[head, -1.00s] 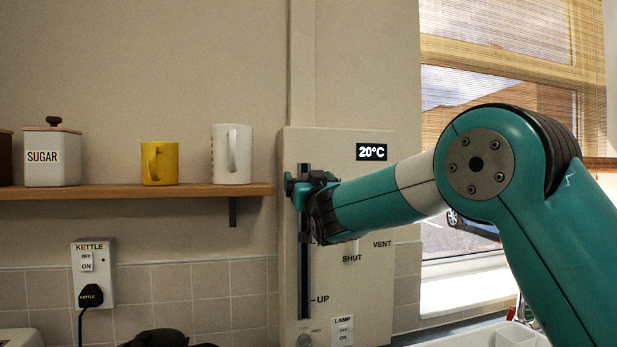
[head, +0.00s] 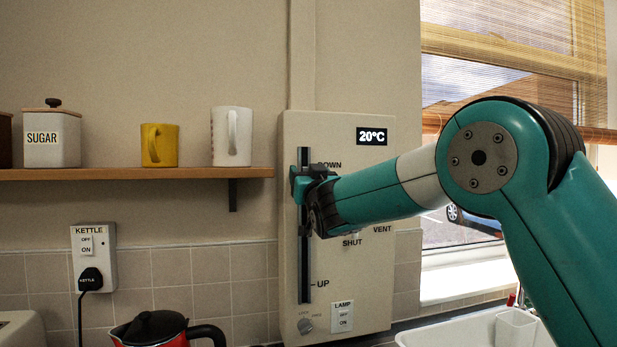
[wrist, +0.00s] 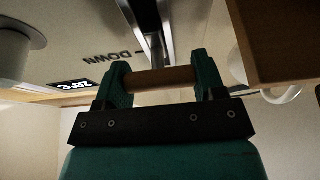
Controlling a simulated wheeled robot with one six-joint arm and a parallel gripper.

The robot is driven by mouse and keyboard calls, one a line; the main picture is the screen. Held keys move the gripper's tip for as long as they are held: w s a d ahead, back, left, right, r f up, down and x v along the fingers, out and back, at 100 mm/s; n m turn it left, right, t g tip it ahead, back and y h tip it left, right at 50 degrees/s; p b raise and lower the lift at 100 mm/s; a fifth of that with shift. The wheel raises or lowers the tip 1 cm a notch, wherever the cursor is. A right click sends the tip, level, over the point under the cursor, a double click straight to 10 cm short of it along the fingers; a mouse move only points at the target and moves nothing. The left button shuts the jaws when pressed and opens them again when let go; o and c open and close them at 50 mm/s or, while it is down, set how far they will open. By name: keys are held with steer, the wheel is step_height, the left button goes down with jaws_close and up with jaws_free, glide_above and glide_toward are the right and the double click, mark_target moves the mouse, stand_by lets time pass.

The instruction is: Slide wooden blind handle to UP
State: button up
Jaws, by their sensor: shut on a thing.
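The wooden handle (wrist: 160,80) shows in the wrist view as a brown bar between my two fingers. My gripper (wrist: 160,84) is shut on it. In the head view my gripper (head: 308,184) is at the dark vertical track (head: 304,255) on the cream panel (head: 350,280); the fingers hide the handle there. The gripper sits a little below the DOWN label (head: 329,165), well above the UP label (head: 320,283) near the track's lower end. The blind (head: 500,45) hangs at the window on the right, its bottom rail partly behind my arm.
SHUT and VENT labels (head: 382,229) lie just under my arm. A shelf (head: 130,173) with a sugar canister (head: 52,140), yellow mug (head: 159,146) and white mug (head: 231,137) is left of the panel. A red kettle (head: 160,330) stands below. The track below my gripper looks clear.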

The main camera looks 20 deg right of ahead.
step_height(320, 180, down, 29)
steer(key=b, duration=2.8)
steer(key=shift+r, duration=0.2)
steer(key=o, duration=1.3)
steer(key=shift+s, duration=0.15)
steer(key=b+v, duration=0.3)
steer(key=v, duration=0.8)
steer(key=shift+s+f, duration=0.1)
steer(key=shift+s, duration=0.3)
